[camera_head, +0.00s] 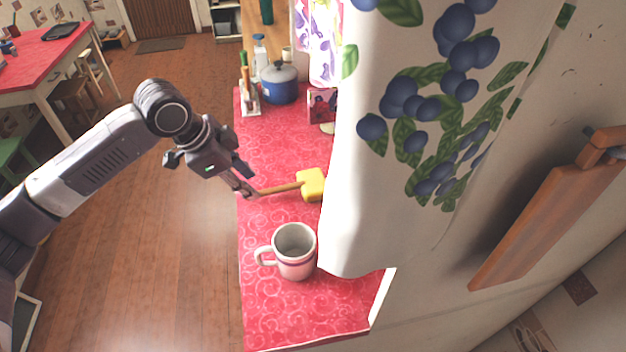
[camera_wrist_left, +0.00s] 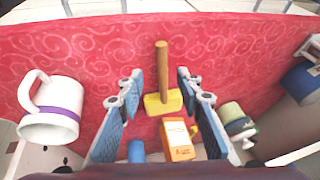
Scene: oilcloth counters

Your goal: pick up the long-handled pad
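The long-handled pad has a yellow head (camera_head: 312,185) and a wooden handle (camera_head: 281,189). It lies on the red counter beside the white curtain, its handle pointing left. My left gripper (camera_head: 246,178) is close to the handle's free end in the head view. In the left wrist view the gripper (camera_wrist_left: 160,82) is open, and the handle (camera_wrist_left: 162,62) and yellow head (camera_wrist_left: 163,103) show between its spread fingers. Nothing is held. Whether a finger touches the handle is not clear. My right gripper is not in view.
A white mug (camera_head: 295,250) stands on the counter (camera_head: 270,310) nearer than the pad. A blue pot (camera_head: 279,84), bottles and a box (camera_head: 322,105) stand farther back. The hanging curtain (camera_head: 400,60) covers the counter's right side. Open floor lies left.

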